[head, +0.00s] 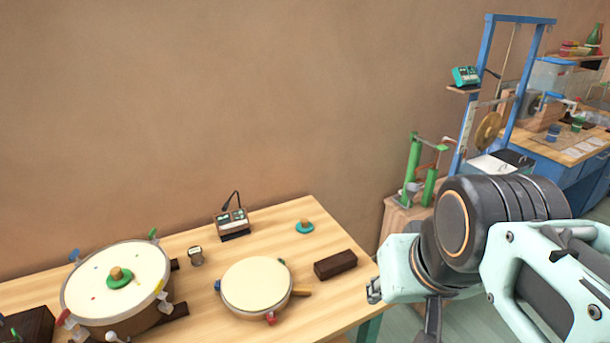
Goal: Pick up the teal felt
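A teal felt disc with a small wooden knob (304,228) lies flat on the wooden table near its back right. A similar but greener disc with a wooden knob (120,277) lies on the large drum (85,277) at the left. My gripper (374,290) is at the table's right edge, to the right of and nearer than the teal felt, and apart from it. Its fingers are mostly hidden or too small to read. I see nothing held in it.
A small drum (257,284), a dark block (335,264), a small metal cup (195,256) and a device with a cable (233,223) stand around the felt on the table (200,325). A blue frame (473,110) and a green stand (412,165) are at the right.

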